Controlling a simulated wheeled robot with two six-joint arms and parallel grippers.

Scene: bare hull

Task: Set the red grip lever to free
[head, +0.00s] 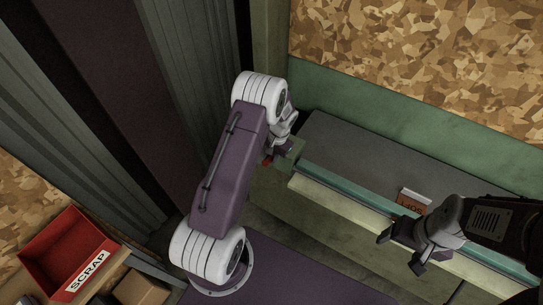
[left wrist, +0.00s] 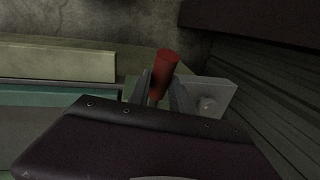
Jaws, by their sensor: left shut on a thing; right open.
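The red grip lever (left wrist: 164,70) shows in the left wrist view as a red cylindrical handle standing between the fingers of my left gripper (left wrist: 160,92). A grey plate (left wrist: 215,98) with a round bolt head is beside it. My left gripper is shut on the lever. In the head view, my left gripper (head: 275,150) is at the left end of the teal rail, and only a small red bit of the lever (head: 267,161) shows; my arm hides the rest. My right gripper (head: 402,250) is open and empty, over the rail at the lower right. I see no readable lever marking.
A teal rail (head: 345,184) and a pale ledge (head: 335,204) run along a dark grey top (head: 350,150). A red SCRAP bin (head: 65,245) and a cardboard box (head: 140,288) are at the lower left.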

